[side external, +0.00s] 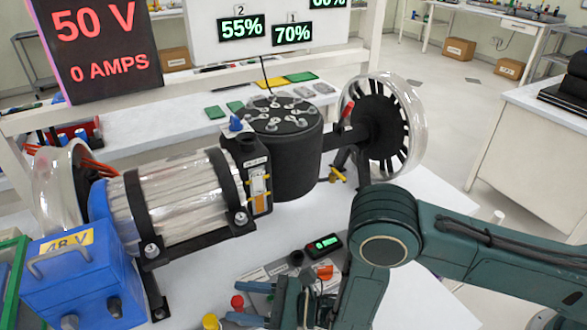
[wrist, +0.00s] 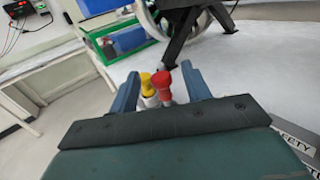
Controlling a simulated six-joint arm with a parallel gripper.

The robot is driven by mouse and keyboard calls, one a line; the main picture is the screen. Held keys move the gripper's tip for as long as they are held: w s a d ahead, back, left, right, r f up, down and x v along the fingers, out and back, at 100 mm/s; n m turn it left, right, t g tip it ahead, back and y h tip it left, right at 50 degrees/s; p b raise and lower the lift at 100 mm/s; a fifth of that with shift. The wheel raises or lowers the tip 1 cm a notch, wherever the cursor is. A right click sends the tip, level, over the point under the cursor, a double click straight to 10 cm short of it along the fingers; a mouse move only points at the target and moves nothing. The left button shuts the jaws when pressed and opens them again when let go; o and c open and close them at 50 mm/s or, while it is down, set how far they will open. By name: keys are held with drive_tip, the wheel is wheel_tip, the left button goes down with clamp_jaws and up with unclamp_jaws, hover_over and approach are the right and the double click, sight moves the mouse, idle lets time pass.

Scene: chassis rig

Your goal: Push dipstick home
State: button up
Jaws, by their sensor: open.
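No part is plainly marked as the dipstick. A thin dark rod (side external: 265,73) stands up from the top of the black drum (side external: 290,160), and a small yellow handle (side external: 338,175) sits low at the drum's right; I cannot tell if either is the dipstick. My gripper (side external: 248,303) is open at the front of the bench, low and apart from the drum. In the wrist view a red knob (wrist: 162,82) and a yellow knob (wrist: 147,84) appear between my open fingers (wrist: 161,72); I cannot tell whether they touch.
A clear cylinder in black frames (side external: 190,198) and a blue 48 V box (side external: 80,275) fill the left. A clear-rimmed wheel (side external: 410,130) stands right of the drum. A small green-lit meter (side external: 324,243) lies near my gripper. The bench right of the drum is mostly clear.

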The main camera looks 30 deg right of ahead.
drive_tip(key=shift+c, duration=0.5)
clamp_jaws()
drive_tip(key=shift+r, duration=0.1)
wheel_tip(320, 180, up, 10)
idle(0.5)
drive_tip(key=shift+d, duration=0.1)
idle(0.5)
drive_tip(key=w+d+r+m+t+h, duration=0.2)
drive_tip(key=w+d+r, duration=0.1)
drive_tip(key=d, duration=0.6)
drive_tip(key=w+d+r+m+t+h, duration=0.2)
drive_tip(key=w+d+r+h, duration=0.1)
drive_tip(key=d, duration=0.6)
drive_tip(key=w+d+r+m+t+h, duration=0.2)
drive_tip(key=w+d+r, duration=0.1)
drive_tip(key=d, duration=0.7)
drive_tip(key=s+d+m+h, duration=0.1)
drive_tip(key=s+d+h, duration=0.1)
drive_tip(key=d, duration=0.9)
drive_tip(key=shift+d+t, duration=0.25)
drive_tip(key=shift+t, duration=0.05)
